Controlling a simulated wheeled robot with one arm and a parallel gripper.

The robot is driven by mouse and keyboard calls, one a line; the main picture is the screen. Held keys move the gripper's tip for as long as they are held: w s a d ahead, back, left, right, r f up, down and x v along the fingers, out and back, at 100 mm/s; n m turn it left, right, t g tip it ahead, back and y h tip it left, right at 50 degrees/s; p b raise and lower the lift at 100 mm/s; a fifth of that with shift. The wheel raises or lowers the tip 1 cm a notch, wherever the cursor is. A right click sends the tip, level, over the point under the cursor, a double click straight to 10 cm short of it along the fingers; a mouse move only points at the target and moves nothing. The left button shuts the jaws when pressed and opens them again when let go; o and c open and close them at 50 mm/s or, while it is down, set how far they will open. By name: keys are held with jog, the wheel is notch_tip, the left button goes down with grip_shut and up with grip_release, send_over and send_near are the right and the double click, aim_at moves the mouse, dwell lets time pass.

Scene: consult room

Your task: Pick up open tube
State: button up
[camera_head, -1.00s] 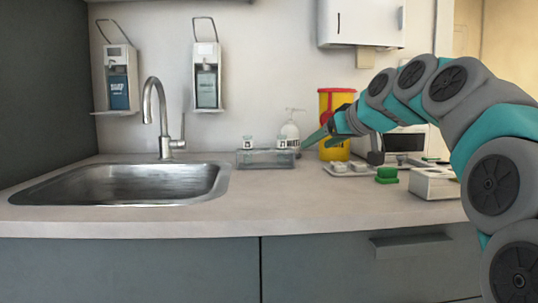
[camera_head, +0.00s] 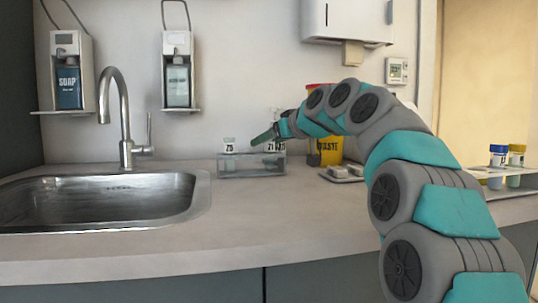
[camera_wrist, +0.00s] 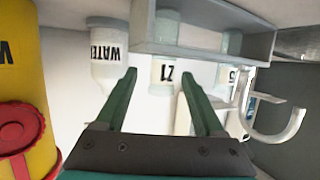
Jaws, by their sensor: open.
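A clear rack (camera_head: 250,165) stands on the counter right of the sink and holds two labelled tubes. The Z5 tube (camera_head: 229,147) is at its left and the Z1 tube (camera_head: 271,148) at its right, partly hidden by my gripper (camera_head: 264,137). In the wrist view, which is upside down, the Z1 tube (camera_wrist: 165,72) appears between the tips of my open, empty gripper (camera_wrist: 157,73). The other tube (camera_wrist: 229,77) is to its right, along the rack (camera_wrist: 200,47). I cannot tell which tube is open, or whether a finger touches Z1.
A WATER bottle (camera_wrist: 107,53) stands close beside Z1. A yellow waste bin (camera_head: 326,150) and a small tray (camera_head: 345,173) are right of the rack. The sink (camera_head: 95,203) lies left. Another rack (camera_head: 507,170) with capped tubes is far right. The front counter is clear.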

jog(key=x, duration=0.3)
jog(key=shift+s+a+f, duration=0.1)
jog(key=shift+f, duration=0.05)
grip_shut()
dwell(0.4)
